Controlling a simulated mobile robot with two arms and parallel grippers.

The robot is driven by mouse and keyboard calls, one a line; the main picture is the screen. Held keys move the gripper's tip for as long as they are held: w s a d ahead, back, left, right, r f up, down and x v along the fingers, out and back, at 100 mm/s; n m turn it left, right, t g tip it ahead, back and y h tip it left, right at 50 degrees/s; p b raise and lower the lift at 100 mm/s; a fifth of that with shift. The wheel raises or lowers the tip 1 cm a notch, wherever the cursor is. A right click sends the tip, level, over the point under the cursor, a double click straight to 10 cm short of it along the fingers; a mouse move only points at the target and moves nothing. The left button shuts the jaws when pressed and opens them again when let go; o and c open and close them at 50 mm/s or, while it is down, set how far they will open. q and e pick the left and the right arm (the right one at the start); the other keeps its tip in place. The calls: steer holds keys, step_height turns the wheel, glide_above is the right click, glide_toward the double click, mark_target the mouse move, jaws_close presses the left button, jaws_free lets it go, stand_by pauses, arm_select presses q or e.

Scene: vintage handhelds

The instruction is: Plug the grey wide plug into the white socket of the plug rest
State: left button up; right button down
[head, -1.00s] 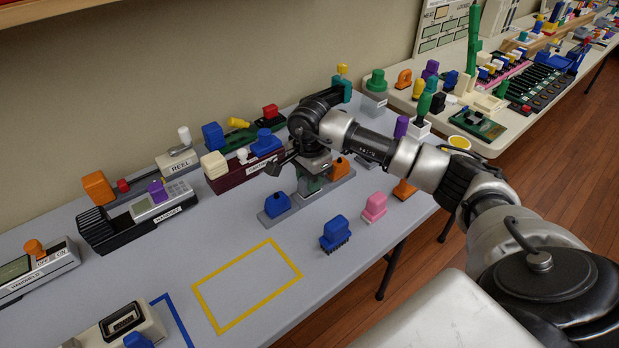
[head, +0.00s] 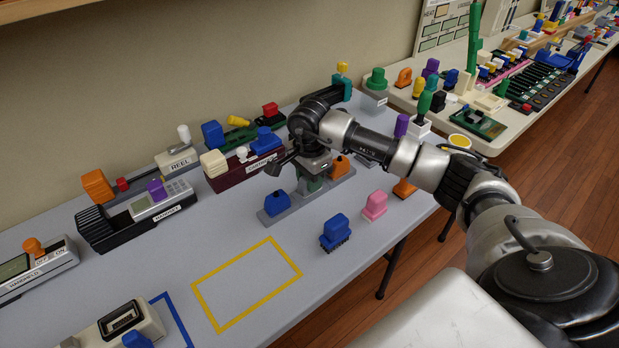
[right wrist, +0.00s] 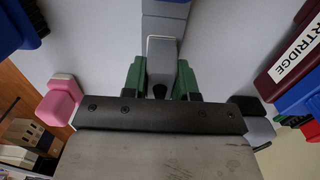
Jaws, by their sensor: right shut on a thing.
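My right gripper (head: 312,184) is over the middle of the long grey plug rest (head: 290,213). In the right wrist view its green fingers (right wrist: 160,88) are shut on a grey block with a pale edge (right wrist: 161,56), which looks like the grey wide plug. The fingers and hand hide most of this plug in the head view. The white socket cannot be made out clearly, and I cannot tell whether the plug sits in it. A blue plug (head: 277,203) stands on the rest's near end and an orange one (head: 340,165) on its far end. My left gripper is out of view.
A blue plug with dark pins (head: 335,232) and a pink plug (head: 374,205) stand in front of the rest. The maroon cartridge unit (head: 228,178) is close behind it.

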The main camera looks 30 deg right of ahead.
steer(key=c, duration=0.8)
jaws_free()
step_height(320, 180, up, 10)
steer(key=shift+f, duration=0.2)
steer(key=shift+r, duration=0.6)
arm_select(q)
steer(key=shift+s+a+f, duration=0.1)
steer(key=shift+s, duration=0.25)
